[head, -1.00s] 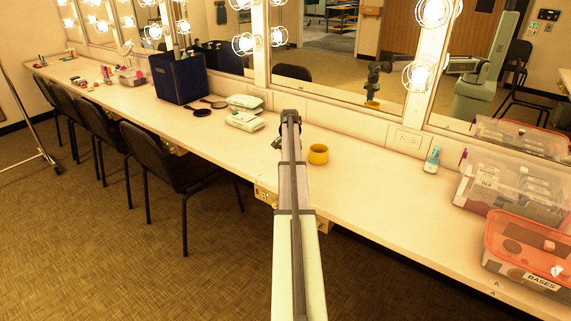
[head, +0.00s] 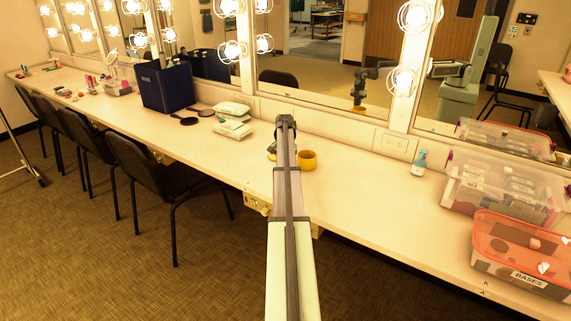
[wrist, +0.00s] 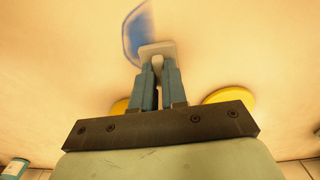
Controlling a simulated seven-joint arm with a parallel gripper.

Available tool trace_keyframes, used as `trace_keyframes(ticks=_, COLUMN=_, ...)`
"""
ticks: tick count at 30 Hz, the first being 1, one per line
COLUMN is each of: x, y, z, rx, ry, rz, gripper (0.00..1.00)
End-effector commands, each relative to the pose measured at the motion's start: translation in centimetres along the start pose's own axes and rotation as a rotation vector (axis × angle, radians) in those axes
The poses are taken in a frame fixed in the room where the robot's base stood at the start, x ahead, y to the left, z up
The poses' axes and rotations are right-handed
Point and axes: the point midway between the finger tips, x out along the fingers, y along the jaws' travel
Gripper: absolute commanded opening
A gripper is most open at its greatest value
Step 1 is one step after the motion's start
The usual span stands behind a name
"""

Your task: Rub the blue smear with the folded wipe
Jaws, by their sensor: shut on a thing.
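The blue smear (wrist: 135,32) is a curved blue patch on the pale counter in the wrist view. Its right side looks thin and faint. My gripper (wrist: 159,70) has its two blue fingers shut on the white folded wipe (wrist: 157,48). The wipe overlaps the smear's lower right edge in that view; I cannot tell how firmly it touches the counter. In the head view my gripper (head: 285,152) is mostly behind my own arm, and the smear and wipe are hidden there.
A yellow cup (head: 307,161) stands close right of my gripper. Another yellow thing (wrist: 120,105) shows left of the fingers. A teal bottle (head: 419,164), clear bins (head: 500,185), white packs (head: 233,128) and a dark blue box (head: 165,86) stand along the counter (head: 365,200). Mirrors line the back.

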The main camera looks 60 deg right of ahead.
Motion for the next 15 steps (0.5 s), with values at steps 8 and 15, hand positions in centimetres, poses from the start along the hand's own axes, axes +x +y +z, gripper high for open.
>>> trace_keyframes(ticks=8, x=0.0, y=-0.2, z=2.8, rx=-0.001, ry=-0.002, rz=0.000, gripper=0.00)
trace_keyframes(ticks=15, x=0.0, y=-0.4, z=5.0, rx=-0.001, ry=-0.002, rz=0.000, gripper=0.00)
